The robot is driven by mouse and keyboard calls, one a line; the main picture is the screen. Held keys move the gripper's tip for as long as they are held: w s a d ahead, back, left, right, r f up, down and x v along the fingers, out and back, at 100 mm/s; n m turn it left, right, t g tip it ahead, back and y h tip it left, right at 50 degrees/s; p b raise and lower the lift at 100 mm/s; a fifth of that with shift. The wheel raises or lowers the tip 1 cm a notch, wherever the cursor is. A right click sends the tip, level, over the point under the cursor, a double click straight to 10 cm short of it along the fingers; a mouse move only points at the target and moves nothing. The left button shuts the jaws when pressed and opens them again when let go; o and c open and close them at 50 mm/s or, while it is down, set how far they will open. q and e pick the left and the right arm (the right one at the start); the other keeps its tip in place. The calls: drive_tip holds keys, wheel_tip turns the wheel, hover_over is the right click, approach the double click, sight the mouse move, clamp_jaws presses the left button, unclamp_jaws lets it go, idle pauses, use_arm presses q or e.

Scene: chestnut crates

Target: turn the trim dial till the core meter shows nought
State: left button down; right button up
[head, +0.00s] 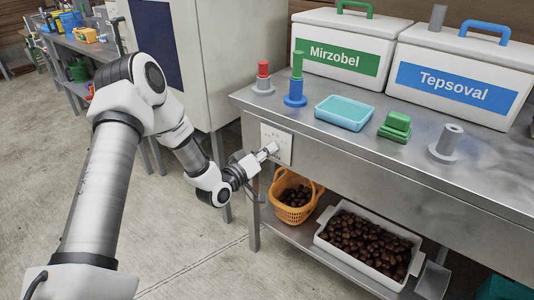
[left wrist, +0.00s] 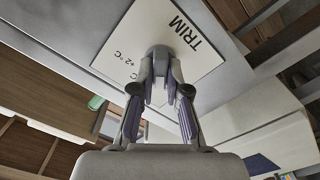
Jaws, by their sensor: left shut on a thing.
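The trim dial (left wrist: 159,51) is a grey round knob on a white plate (left wrist: 120,30) marked TRIM, with "+2 °C" also legible on it. In the head view the white plate (head: 284,136) is on the front left end of the steel bench. My left gripper (head: 268,151) reaches it from the left, and its fingers (left wrist: 160,78) are shut on the dial. The dial is mostly hidden by the fingers in the head view. I cannot make out a core meter or its reading in either view. My right gripper is not in view.
The steel bench (head: 375,148) carries white boxes labelled Mirzobel (head: 370,30) and Tepsoval (head: 414,55), a teal tray (head: 343,112) and coloured pieces. An orange basket (head: 296,212) and a white crate of chestnuts (head: 327,238) sit below.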

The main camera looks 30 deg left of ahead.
use_arm(q)
drive_tip(key=shift+w+r+n, duration=0.15)
drive_tip(key=shift+r+n, duration=0.05)
drive_tip(key=shift+n, duration=0.3)
drive_tip(key=c, duration=1.2)
unclamp_jaws()
drive_tip(key=shift+o, duration=0.2)
drive_tip(key=shift+f, duration=0.1)
drive_tip(key=s, duration=1.2)
drive_tip(key=shift+a, duration=0.45)
